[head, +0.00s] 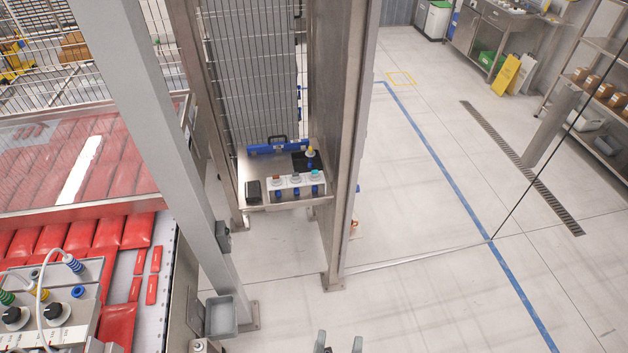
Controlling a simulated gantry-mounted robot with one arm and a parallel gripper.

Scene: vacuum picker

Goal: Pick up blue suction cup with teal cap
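A small metal shelf (290,206) stands between the steel posts at the middle of the head view. On it is a white holder (285,184) with several capped pieces in a row. The rightmost piece has a teal cap (316,173), and a blue suction cup (315,190) shows below it at the holder's front. Pieces with an orange-brown cap (277,175) and a grey-white cap (295,177) sit to its left, also with blue below. My gripper (339,343) shows only its two fingertips at the bottom edge, spread apart with nothing seen between them. It is far from the shelf.
A yellow-topped piece (310,152) stands on a black pad behind the holder. A blue bar (278,147) lies along the shelf's back and a black box (253,191) at its left. Steel posts (343,130) flank the shelf.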

